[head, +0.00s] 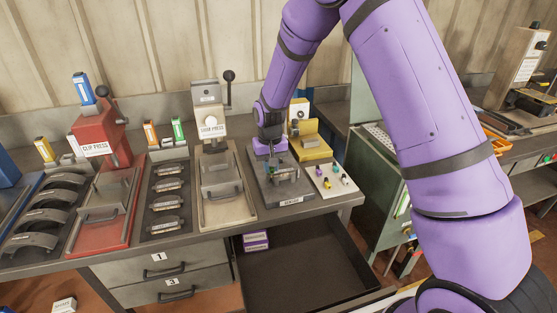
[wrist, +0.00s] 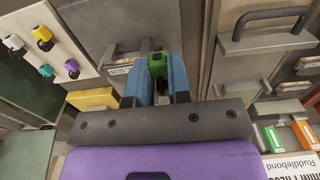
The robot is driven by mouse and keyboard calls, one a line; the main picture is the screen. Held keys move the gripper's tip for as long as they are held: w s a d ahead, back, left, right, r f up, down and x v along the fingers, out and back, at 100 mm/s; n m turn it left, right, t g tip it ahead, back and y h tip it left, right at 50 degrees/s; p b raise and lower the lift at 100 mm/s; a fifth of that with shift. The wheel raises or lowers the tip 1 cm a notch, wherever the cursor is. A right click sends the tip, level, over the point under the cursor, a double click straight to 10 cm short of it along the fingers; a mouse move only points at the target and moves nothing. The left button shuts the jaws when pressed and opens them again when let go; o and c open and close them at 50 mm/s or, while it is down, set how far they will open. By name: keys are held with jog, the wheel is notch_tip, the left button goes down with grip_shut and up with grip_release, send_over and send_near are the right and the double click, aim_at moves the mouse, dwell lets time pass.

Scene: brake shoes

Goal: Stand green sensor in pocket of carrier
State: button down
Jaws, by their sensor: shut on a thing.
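My gripper (wrist: 160,82) has blue fingers and is shut on a green sensor (wrist: 158,66), whose upper part shows between the fingertips in the wrist view. In the head view my gripper (head: 276,170) is low over the grey carrier (head: 293,201), a labelled plate on the bench. The carrier also shows beyond the fingers in the wrist view (wrist: 125,45).
A white board (head: 329,188) with several coloured sensors lies right of the carrier. A yellow fixture (head: 314,148) stands behind the board. An open drawer (head: 300,265) juts out below the bench edge.

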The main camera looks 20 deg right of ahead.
jog(key=w+a, duration=0.1)
jog(key=a, duration=0.3)
jog(key=w+d, duration=0.3)
jog(key=w, duration=0.1)
jog(key=w+d, duration=0.3)
jog(key=w, duration=0.1)
jog(key=w+d+f, duration=0.1)
jog(key=w+d, duration=0.2)
jog(key=shift+w+d, duration=0.15)
jog(key=shift+w, duration=0.25)
jog(key=shift+w+d+f, duration=0.15)
jog(key=shift+f, duration=1.6)
jog(key=shift+f, duration=0.6)
